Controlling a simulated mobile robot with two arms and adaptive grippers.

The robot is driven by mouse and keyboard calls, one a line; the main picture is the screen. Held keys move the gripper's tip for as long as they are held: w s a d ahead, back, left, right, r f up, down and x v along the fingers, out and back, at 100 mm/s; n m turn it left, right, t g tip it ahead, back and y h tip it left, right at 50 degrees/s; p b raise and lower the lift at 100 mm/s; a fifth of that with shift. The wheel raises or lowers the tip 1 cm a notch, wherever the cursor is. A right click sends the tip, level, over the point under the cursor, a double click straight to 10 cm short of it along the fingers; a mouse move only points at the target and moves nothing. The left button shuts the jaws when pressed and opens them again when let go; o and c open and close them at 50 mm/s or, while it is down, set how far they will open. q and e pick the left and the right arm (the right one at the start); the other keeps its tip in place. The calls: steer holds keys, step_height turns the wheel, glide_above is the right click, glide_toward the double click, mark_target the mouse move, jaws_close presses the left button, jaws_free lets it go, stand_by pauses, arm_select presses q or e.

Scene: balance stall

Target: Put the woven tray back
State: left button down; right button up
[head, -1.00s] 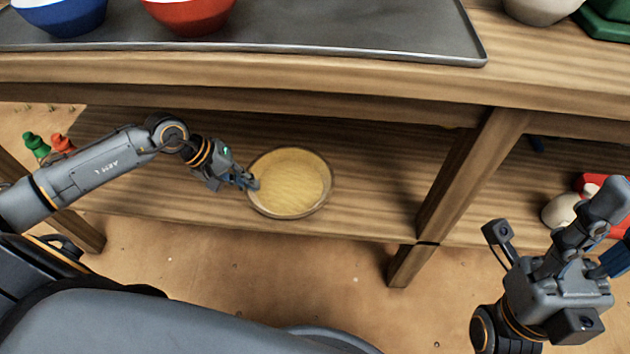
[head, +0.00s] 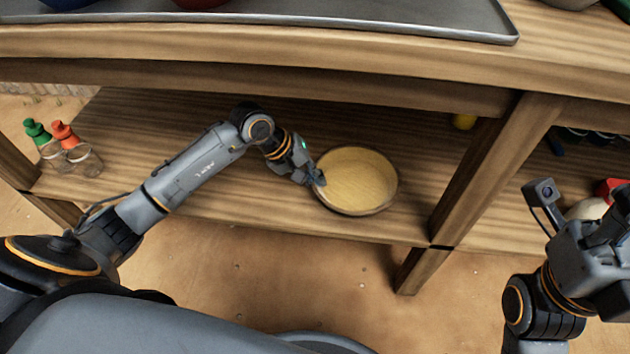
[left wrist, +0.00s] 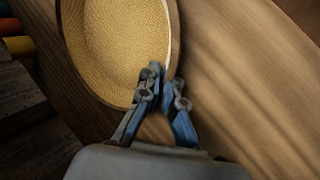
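The woven tray (head: 357,180) is round and pale yellow inside, with a brown rim. In the head view it is at the lower shelf, near its front edge and left of the upright post. My left gripper (head: 317,179) is at the tray's left rim. In the left wrist view the tray (left wrist: 112,45) fills the upper left, and the fingers (left wrist: 163,88) close on its rim from both sides. I cannot tell whether the tray touches the shelf. My right gripper (head: 615,225) is cut off by the right picture edge, and its fingertips are not clear.
The lower shelf (head: 250,200) is bare around the tray. Two bottles, with a green cap (head: 37,132) and a red cap (head: 65,135), stand at its left end. The post (head: 490,170) bounds the right. The counter with a grey metal tray (head: 400,22) overhangs the shelf.

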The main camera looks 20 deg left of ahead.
arm_select(q)
steer(key=shift+f, duration=0.15)
steer(key=c, duration=1.8)
jaws_free()
steer(key=shift+c, duration=0.2)
steer(key=o, duration=0.3)
